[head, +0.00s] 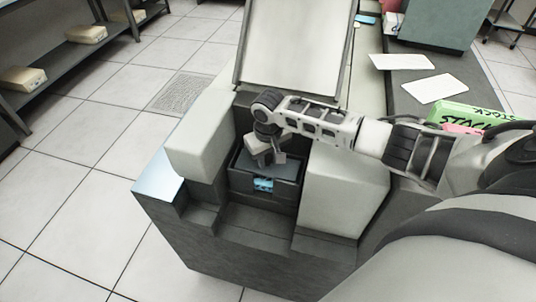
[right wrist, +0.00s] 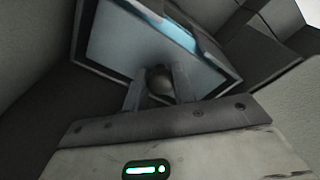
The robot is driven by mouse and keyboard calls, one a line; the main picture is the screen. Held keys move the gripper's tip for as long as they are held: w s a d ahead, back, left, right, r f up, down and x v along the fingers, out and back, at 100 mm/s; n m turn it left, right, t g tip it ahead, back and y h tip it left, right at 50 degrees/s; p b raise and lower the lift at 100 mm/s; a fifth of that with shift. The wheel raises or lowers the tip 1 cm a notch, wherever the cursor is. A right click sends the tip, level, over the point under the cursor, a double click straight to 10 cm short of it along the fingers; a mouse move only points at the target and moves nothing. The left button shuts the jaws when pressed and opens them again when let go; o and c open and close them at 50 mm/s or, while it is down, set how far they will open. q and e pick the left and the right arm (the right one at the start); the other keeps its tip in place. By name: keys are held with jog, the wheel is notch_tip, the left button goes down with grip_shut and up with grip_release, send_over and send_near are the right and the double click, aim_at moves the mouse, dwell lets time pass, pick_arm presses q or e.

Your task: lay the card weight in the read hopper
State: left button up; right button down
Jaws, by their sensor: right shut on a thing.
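The read hopper (head: 290,190) is a dark open box set in the machine between two pale blocks. Blue cards (head: 263,185) show through the gap in its front wall. My right gripper (head: 268,152) reaches down into the hopper's mouth. In the right wrist view, my right gripper (right wrist: 158,84) is shut on the round knob of the card weight (right wrist: 112,45), a flat grey plate. A blue edge (right wrist: 160,24) shows beside the plate. Whether the plate touches the cards is hidden. My left gripper is out of view.
A pale sloping panel (head: 295,45) rises behind the hopper. White blocks (head: 203,135) stand close on both sides. Loose cards (head: 435,88) and a green box marked STOCK (head: 462,115) lie on the counter at right. Shelves stand at upper left, over open tiled floor.

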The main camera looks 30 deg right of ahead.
aim_at(269, 169)
jog(key=c, duration=1.1)
grip_release()
jog(key=shift+o, duration=0.2)
jog(key=shift+f, duration=0.1)
notch_tip(269, 169, up, 16)
jog(key=s, duration=0.1)
jog(key=shift+s+a, duration=0.2)
jog(key=shift+a, duration=0.15)
